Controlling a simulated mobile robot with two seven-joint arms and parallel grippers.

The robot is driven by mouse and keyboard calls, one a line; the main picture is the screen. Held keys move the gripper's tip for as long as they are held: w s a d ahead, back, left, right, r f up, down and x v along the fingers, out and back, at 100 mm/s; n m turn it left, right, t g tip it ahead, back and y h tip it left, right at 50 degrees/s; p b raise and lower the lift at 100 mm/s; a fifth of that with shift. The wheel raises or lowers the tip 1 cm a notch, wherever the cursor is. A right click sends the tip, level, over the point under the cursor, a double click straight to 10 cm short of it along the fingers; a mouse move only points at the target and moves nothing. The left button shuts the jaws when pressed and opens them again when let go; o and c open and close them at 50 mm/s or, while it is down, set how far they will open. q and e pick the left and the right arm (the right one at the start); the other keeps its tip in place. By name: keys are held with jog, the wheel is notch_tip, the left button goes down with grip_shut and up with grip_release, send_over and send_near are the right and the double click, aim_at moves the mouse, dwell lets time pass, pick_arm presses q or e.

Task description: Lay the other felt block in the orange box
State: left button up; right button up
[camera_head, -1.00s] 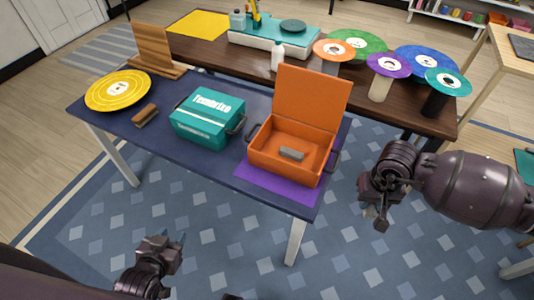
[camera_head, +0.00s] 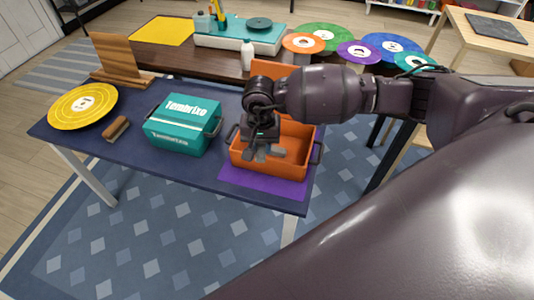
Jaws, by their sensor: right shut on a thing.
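The orange box (camera_head: 262,172) stands open on the purple mat (camera_head: 263,188); its raised lid (camera_head: 272,68) is mostly hidden behind my right arm. One grey felt block (camera_head: 279,151) lies inside on the box floor. My right gripper (camera_head: 258,150) points down into the box, left of that block. It is shut on a small grey piece, which looks like the other felt block (camera_head: 261,155); the fingers hide most of it. I cannot tell whether it touches the box floor. My left gripper is out of view.
The closed teal case (camera_head: 178,138) stands just left of the orange box. A brown brush-like block (camera_head: 116,129) and a yellow disc (camera_head: 83,106) lie further left, near a wooden stand (camera_head: 115,58). Coloured discs and a teal record player (camera_head: 240,36) stand on the table behind.

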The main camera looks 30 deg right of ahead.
jog(key=w+d+r+m+b, duration=0.7)
jog(key=w+d+m, duration=0.5)
jog(key=m, duration=0.9)
jog(key=f+b, duration=0.1)
jog(key=f, duration=0.8)
jog(key=f+b, duration=0.2)
jog(key=f, duration=0.8)
jog(key=shift+s+d+f, duration=0.1)
jog(key=shift+d+f, duration=0.1)
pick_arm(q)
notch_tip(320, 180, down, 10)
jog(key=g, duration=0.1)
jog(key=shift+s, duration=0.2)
pick_arm(e)
jog(key=shift+r, duration=0.1)
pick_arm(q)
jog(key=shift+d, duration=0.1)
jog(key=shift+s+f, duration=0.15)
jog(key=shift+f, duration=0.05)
pick_arm(e)
jog(key=shift+f, duration=0.5)
